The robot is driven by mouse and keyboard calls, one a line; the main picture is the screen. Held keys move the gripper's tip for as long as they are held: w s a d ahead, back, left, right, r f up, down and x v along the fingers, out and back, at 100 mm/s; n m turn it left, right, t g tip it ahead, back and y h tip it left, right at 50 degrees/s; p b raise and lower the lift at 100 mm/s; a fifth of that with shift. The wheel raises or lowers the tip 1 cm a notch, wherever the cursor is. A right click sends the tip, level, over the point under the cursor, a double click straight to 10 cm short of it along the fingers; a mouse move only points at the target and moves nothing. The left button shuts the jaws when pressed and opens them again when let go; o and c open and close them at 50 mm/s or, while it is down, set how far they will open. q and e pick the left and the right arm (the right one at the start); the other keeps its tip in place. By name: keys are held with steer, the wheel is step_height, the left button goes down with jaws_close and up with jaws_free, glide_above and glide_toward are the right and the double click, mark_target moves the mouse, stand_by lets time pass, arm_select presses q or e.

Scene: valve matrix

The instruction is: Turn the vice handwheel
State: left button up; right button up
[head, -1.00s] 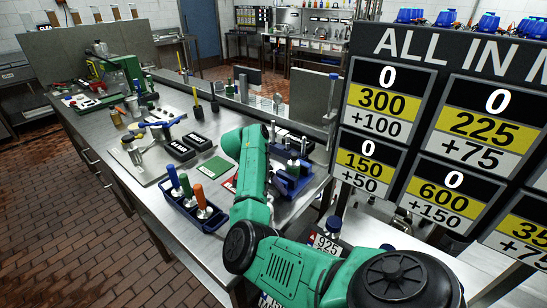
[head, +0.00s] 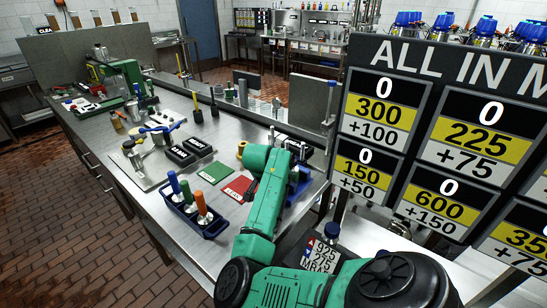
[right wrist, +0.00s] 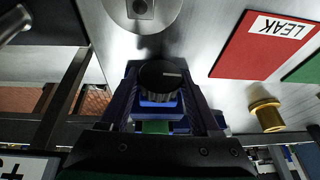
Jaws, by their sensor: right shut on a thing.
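In the right wrist view my right gripper (right wrist: 160,85) has its dark fingers on either side of a round black knob (right wrist: 160,73) with a blue block (right wrist: 160,104) below it. It is shut on this knob, which appears to be the vice handwheel. In the head view the blue vice (head: 303,184) shows only in part at the right end of the bench, behind my green right arm. The arm hides the handwheel and the gripper's fingertips there. My left gripper is not in view.
A red LEAK card (right wrist: 265,45) and a brass knob (right wrist: 265,114) lie beside the gripper. On the bench are a blue tray (head: 190,218) of screwdrivers, a green card (head: 215,172) and black boxes (head: 190,150). A large scoreboard (head: 440,140) stands at the right.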

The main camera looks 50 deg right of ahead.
steer(key=shift+s+f+t+b, duration=0.1)
steer(key=shift+f+t+b, duration=0.1)
steer(key=shift+t+b, duration=0.75)
steer(key=shift+r+t+b, duration=0.2)
steer(key=shift+t+b, duration=0.15)
steer(key=shift+b, duration=0.15)
steer(key=o, duration=1.4)
steer(key=b+v, duration=0.2)
steer(key=v, duration=1.2)
steer(key=shift+s+r, duration=0.1)
steer(key=shift+r, duration=0.2)
steer(key=shift+m, duration=0.3)
